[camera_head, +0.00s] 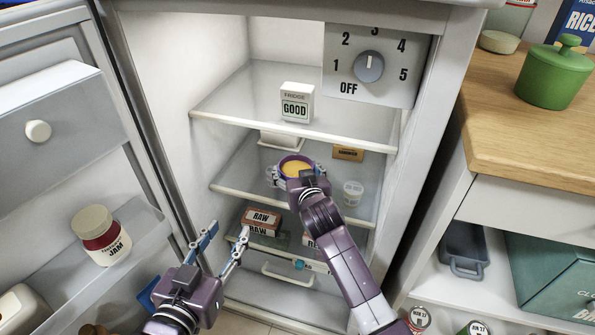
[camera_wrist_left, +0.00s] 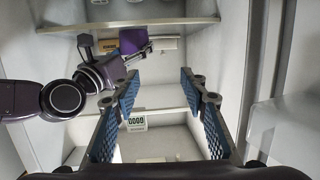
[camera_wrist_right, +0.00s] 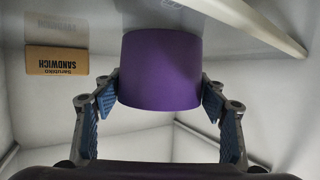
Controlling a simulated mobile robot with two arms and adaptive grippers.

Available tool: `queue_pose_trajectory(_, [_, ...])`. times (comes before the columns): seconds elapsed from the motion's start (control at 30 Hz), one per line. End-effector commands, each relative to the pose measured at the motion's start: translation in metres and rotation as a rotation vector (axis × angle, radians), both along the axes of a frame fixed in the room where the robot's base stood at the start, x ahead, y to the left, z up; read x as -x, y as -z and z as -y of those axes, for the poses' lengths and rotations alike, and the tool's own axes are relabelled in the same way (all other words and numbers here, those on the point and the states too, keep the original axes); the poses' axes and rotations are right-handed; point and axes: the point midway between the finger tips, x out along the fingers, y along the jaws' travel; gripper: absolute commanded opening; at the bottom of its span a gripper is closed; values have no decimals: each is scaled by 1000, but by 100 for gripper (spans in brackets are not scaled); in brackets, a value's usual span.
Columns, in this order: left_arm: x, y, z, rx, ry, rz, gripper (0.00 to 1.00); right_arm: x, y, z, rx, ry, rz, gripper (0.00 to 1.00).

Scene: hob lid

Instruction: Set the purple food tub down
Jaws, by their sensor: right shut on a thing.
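The purple food tub (camera_head: 297,168), with a yellow-orange top, is held upright inside the open fridge at the middle glass shelf (camera_head: 228,175). My right gripper (camera_head: 296,176) is shut on its sides. In the right wrist view, which is upside down, the tub (camera_wrist_right: 162,70) sits between the two fingertips (camera_wrist_right: 160,92), its base close to the shelf. I cannot tell whether it touches. The tub also shows in the left wrist view (camera_wrist_left: 127,42). My left gripper (camera_head: 224,244) is open and empty, low in front of the fridge.
The open door (camera_head: 60,130) is left.

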Motion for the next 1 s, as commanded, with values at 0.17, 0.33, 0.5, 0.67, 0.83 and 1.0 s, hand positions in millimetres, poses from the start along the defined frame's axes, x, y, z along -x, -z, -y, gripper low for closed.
queue_pose_trajectory(0.17, [0, -1, 0, 0, 0, 1, 40, -1, -4, -1, -2, -1, 8, 19])
queue_pose_trajectory(0.33, [-1, -2, 0, 2, 0, 7, 40, 0, 1, 0, 0, 0, 0, 68])
queue_pose_trajectory(0.5, [0, -1, 0, 1, 0, 6, 40, 0, 1, 0, 0, 0, 0, 83])
queue_pose_trajectory(0.67, [0, -1, 0, 1, 0, 6, 40, 0, 1, 0, 0, 0, 0, 83])
queue_pose_trajectory(0.83, [0, -1, 0, 0, 0, 1, 40, 1, -1, 1, 0, 1, 0, 83])
queue_pose_trajectory(1.0, [9, 23, -5, -26, -7, -112, 40, 12, -5, 3, 0, 0, -1, 83])
